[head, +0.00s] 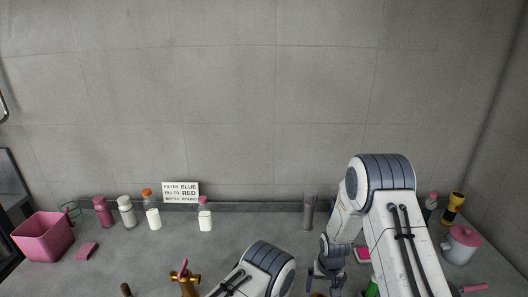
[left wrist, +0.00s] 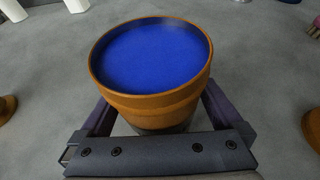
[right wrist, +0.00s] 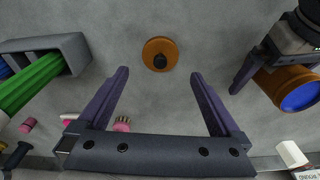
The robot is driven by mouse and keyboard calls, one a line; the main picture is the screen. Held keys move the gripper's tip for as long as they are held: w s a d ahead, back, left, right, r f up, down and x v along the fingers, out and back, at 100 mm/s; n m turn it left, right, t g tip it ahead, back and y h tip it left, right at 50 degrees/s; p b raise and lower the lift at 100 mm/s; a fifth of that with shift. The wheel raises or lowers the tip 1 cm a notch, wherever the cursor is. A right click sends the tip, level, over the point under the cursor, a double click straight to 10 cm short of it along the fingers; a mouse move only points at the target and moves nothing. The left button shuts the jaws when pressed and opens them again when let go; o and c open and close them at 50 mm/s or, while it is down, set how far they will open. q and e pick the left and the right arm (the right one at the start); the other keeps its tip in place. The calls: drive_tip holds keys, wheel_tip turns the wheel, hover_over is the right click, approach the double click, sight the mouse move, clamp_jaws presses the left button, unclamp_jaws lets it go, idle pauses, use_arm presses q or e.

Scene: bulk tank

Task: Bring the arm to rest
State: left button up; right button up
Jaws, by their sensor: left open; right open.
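My right arm (head: 405,240) stands raised on the right in the head view, its gripper (head: 328,278) low and partly cut off. In the right wrist view that gripper (right wrist: 160,80) is open and empty, over a small brown disc with a dark knob (right wrist: 160,54). My left arm (head: 258,272) is low at the bottom centre of the head view. In the left wrist view an orange-brown cup with a blue inside (left wrist: 150,60) sits between the left gripper's open fingers (left wrist: 155,110); it also shows beside that gripper in the right wrist view (right wrist: 295,90). The cup hides the left fingertips.
A pink bin (head: 42,238), several bottles (head: 127,212) and a sign (head: 181,191) line the back of the counter. A brass fitting (head: 186,283) stands at front left. A grey holder with green sticks (right wrist: 60,52) is left of the right gripper. A pink-lidded pot (head: 460,245) stands right.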

sight(321, 296)
drive_tip(key=f, duration=0.6)
drive_tip(key=shift+w, duration=0.5)
wheel_tip(321, 296, up, 10)
drive_tip(key=w+a+r+n, duration=0.1)
drive_tip(key=a+r, duration=0.2)
drive_tip(key=a, duration=0.3)
drive_tip(key=a+r+n, duration=0.2)
drive_tip(key=a+r, duration=0.1)
drive_tip(key=a, duration=0.3)
drive_tip(key=w+a+r+n, duration=0.1)
drive_tip(key=a+r, duration=0.3)
drive_tip(key=a, duration=0.3)
drive_tip(key=shift+s+d+f, duration=0.15)
drive_tip(key=shift+f, duration=1.1)
drive_tip(key=shift+s+d+f, duration=0.1)
drive_tip(key=shift+d+f, duration=0.05)
drive_tip(key=shift+f, duration=1.1)
